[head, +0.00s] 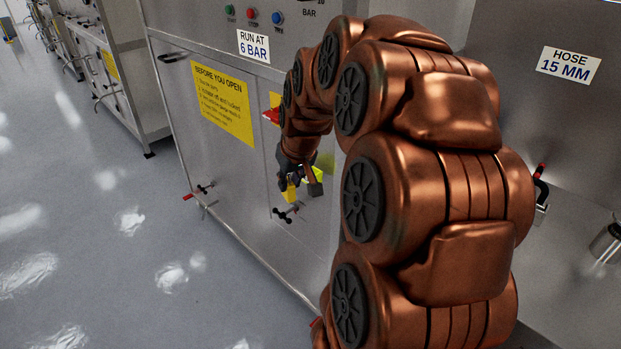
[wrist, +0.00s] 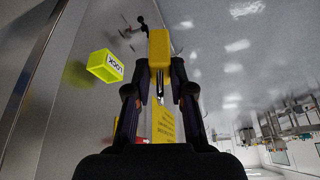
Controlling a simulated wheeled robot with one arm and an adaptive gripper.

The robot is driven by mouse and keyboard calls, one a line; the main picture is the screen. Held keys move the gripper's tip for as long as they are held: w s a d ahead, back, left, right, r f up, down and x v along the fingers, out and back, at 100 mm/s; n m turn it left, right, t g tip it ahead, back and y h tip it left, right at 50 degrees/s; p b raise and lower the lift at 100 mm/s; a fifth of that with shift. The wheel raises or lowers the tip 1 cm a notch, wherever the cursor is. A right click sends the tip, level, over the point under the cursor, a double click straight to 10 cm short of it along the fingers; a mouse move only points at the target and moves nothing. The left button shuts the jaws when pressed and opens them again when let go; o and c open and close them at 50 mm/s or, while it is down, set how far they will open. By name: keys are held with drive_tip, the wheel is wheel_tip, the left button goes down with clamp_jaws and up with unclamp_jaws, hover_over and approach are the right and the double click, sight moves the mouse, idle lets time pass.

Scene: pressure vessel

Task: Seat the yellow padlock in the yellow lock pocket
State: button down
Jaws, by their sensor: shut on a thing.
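The yellow padlock (wrist: 159,48) is between the fingertips of my gripper (wrist: 160,80), which is shut on it. Its yellow body points away from the gripper, and part of a metal shackle shows between the fingers. The yellow lock pocket (wrist: 105,66) is a bright yellow-green box marked LOCK on the grey cabinet face. In the wrist view it is left of the padlock, with a clear gap in the picture. In the head view my gripper (head: 294,180) is low by the cabinet front, with the padlock (head: 290,193) and pocket (head: 319,174) partly hidden.
The grey cabinet (head: 195,150) carries a yellow BEFORE YOU OPEN sign (head: 222,103). A black clamp handle (head: 286,213) sits below the gripper. A red part (head: 271,116) is above it. The floor (head: 120,240) to the left is clear.

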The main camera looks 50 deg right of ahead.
drive_tip(key=s+d+r+m, duration=0.1)
drive_tip(key=s+d+r, duration=0.35)
drive_tip(key=s, duration=0.35)
drive_tip(key=shift+h, duration=0.3)
drive_tip(key=w+d+f+p, duration=0.1)
drive_tip(key=w+d+p, duration=0.1)
drive_tip(key=w+d, duration=0.1)
drive_tip(key=w+d+f+p, duration=0.2)
drive_tip(key=w+p, duration=0.1)
drive_tip(key=w, duration=0.3)
drive_tip(key=w+d+f+p, duration=0.2)
drive_tip(key=w+d, duration=0.1)
drive_tip(key=w, duration=0.1)
drive_tip(key=shift+w+d+f, duration=0.15)
drive_tip(key=shift+w+d, duration=0.15)
drive_tip(key=shift+w, duration=0.05)
drive_tip(key=shift+f, duration=0.35)
drive_tip(key=c, duration=1)
unclamp_jaws()
drive_tip(key=shift+r, duration=0.1)
